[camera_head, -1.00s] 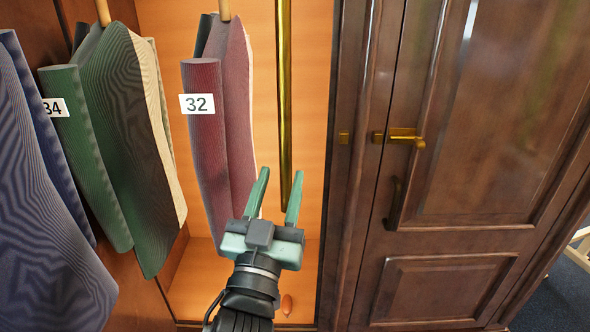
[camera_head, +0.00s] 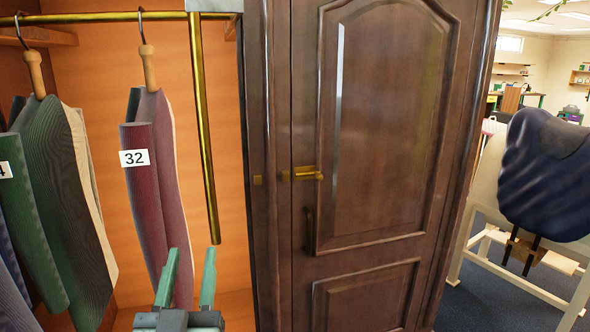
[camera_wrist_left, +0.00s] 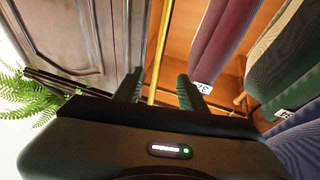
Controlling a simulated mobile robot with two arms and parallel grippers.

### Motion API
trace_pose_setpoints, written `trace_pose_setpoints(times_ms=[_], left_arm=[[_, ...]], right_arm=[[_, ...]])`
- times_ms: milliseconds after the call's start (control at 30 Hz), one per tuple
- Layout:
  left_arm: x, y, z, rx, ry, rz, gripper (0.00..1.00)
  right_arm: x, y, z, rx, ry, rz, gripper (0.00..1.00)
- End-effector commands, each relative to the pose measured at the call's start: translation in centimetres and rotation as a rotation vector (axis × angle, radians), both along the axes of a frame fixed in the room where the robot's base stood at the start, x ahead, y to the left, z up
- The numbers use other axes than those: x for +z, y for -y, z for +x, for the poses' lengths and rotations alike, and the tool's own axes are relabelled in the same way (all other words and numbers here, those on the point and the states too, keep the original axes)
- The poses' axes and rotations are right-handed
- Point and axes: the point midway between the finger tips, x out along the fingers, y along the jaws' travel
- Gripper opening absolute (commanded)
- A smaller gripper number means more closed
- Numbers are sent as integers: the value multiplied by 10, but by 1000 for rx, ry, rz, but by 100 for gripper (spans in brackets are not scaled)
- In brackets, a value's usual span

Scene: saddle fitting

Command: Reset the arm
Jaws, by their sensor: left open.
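My left gripper (camera_head: 189,282) is at the bottom of the head view, in front of the open wardrobe section. Its two green fingers point up and stand apart, with nothing between them. In the left wrist view its dark fingers (camera_wrist_left: 158,88) are apart too, with a brass rod (camera_wrist_left: 160,45) showing behind the gap. The maroon saddle pad with tag 32 (camera_head: 143,205) hangs just above and left of the fingers in the head view. My right gripper is not in view.
A brass rod (camera_head: 205,140) hangs down inside the wardrobe. Green pads (camera_head: 62,200) hang at the left. The wooden door (camera_head: 385,130) with its brass latch (camera_head: 308,174) is closed. A dark blue saddle (camera_head: 548,175) sits on a white stand at the right, with carpet around it.

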Motion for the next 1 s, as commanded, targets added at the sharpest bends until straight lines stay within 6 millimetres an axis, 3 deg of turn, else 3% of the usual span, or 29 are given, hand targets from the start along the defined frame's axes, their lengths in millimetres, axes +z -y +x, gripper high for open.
trace_pose_setpoints(times_ms=[100, 333, 567, 767, 867, 1000], left_arm=[[-8, 3, 4, -5, -16, 5, 41], [-41, 13, 21, -28, -87, 28, 41], [-98, 28, 42, -63, -198, 60, 41], [-177, 43, 59, -104, -345, 97, 41], [-239, 51, 63, -133, -456, 118, 41], [-345, 58, 55, -177, -646, 151, 41]], right_arm=[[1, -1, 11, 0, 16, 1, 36], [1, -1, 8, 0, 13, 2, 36], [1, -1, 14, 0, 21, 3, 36], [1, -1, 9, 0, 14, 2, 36], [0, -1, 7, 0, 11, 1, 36], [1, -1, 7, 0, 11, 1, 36]])
